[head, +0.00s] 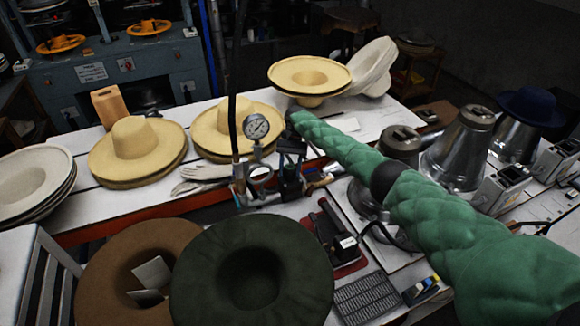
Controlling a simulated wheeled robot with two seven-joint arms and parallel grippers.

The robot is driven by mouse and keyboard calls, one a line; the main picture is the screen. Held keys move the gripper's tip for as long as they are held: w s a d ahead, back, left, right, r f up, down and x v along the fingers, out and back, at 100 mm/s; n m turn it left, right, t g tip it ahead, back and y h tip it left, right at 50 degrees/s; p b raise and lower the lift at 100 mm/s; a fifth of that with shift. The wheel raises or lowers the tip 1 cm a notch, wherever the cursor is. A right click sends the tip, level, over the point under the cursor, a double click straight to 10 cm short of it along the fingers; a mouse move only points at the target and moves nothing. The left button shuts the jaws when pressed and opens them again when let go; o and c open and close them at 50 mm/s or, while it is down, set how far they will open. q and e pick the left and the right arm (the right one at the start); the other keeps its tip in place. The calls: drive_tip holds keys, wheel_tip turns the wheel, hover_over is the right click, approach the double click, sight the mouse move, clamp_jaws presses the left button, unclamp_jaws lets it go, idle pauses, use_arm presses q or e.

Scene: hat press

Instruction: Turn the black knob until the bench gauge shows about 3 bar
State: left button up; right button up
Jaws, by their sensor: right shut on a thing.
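The round white-faced gauge (256,127) stands upright on the pipework at the middle of the bench. Its needle and figures are too small to read surely. My right gripper (290,172) points down at the valve assembly just right of and below the gauge. It is shut on what seems to be the black knob, which its fingers mostly hide. My left gripper is not in view.
A second round fitting (260,174) and a dark hose (233,100) stand close left of my gripper. Straw hats (137,150) and white gloves (196,176) lie left. Dark green (306,262) and brown hats are in front. Metal hat cones (460,147) stand right.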

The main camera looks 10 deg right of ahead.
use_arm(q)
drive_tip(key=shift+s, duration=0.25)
use_arm(e)
drive_tip(key=o, duration=1)
drive_tip(key=shift+w, duration=0.1)
drive_tip(key=shift+w+d+r, duration=0.2)
drive_tip(key=shift+w+r, duration=0.2)
drive_tip(key=shift+r, duration=0.05)
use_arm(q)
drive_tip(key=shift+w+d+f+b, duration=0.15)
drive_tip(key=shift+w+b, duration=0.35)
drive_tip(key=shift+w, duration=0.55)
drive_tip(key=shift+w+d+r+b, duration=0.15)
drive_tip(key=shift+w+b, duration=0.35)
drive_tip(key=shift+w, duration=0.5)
use_arm(e)
drive_tip(key=shift+v, duration=3.2)
